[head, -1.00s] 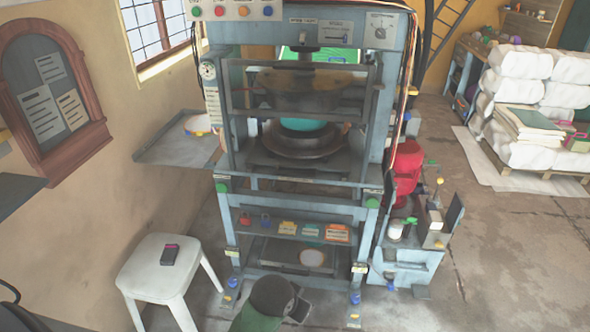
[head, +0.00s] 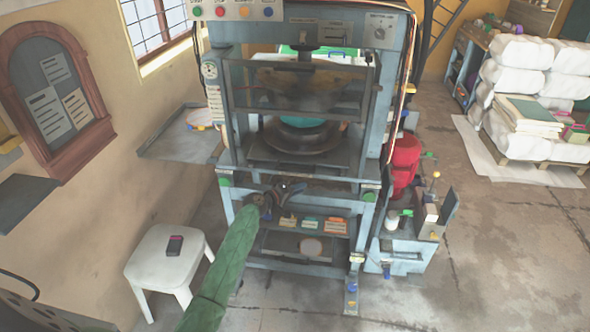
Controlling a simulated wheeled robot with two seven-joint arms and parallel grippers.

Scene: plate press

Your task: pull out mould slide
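The blue-grey press (head: 216,120) stands in the middle of the head view. Behind its barred front guard (head: 240,97), a dark round mould (head: 300,140) sits on a flat dark plate (head: 285,160), which appears to be the mould slide. Teal shows above the mould. My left gripper (head: 284,191) is at the press front, just below the plate and close to the front crossbar. It is small and dark here; I cannot tell whether its fingers are apart or whether it touches the bar. My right gripper is out of view.
A lower shelf (head: 325,238) carries several small coloured labelled items. A side tray (head: 165,148) juts out left of the press. A white stool (head: 165,255) stands at lower left. A red tank (head: 404,160) and a small blue unit (head: 400,262) stand on the right.

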